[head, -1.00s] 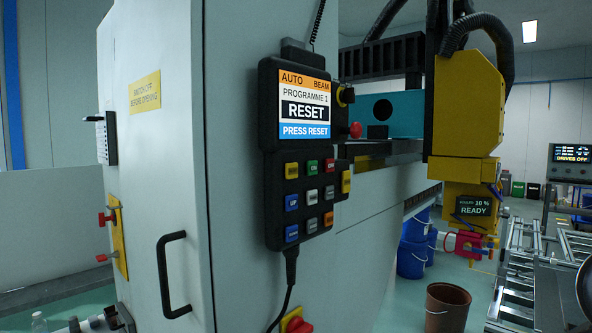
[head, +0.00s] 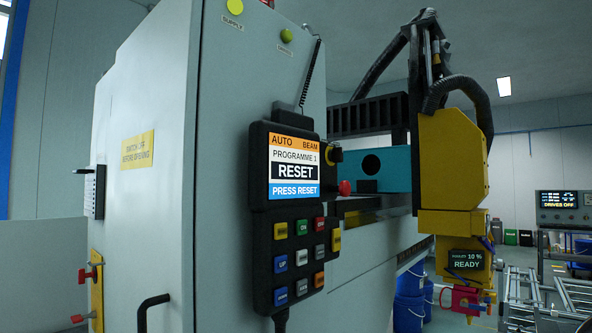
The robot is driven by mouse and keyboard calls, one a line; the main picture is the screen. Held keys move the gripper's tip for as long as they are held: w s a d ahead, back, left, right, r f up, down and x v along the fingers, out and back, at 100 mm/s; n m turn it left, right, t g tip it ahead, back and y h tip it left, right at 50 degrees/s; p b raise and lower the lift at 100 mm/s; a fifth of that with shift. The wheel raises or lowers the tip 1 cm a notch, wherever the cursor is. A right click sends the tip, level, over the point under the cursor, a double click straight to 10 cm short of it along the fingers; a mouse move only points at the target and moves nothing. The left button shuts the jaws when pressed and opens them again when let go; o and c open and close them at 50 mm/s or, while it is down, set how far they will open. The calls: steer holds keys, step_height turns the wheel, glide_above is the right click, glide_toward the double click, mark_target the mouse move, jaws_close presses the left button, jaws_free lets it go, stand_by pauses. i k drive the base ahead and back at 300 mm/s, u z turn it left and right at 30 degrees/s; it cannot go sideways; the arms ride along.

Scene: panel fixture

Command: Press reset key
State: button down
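A black hand-held control panel (head: 258,205) hangs on the side of the grey cabinet. Its lit screen (head: 294,167) reads AUTO, BEAM, PROGRAMME 1, RESET and PRESS RESET. Below the screen is a block of coloured keys, including a green ON key (head: 301,227), a red key (head: 319,223), a blue UP key (head: 280,263) and a lower blue key (head: 280,296). Most key labels are too small to read, so I cannot tell which is the reset key. A red knob (head: 345,188) sticks out at the panel's right side. My gripper is not in view.
The grey cabinet (head: 225,130) has a black handle (head: 152,312) and red-handled fittings (head: 90,274) at lower left. Right of the panel, a yellow machine head (head: 452,165) hangs by a beam; its display says READY. Blue buckets (head: 408,312) and roller frames stand beyond.

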mark_target(280, 229)
steer(key=z, duration=2.3)
steer(key=k, duration=1.05)
steer(key=u, duration=1.15)
steer(key=i, duration=0.5)
steer(key=u, duration=0.05)
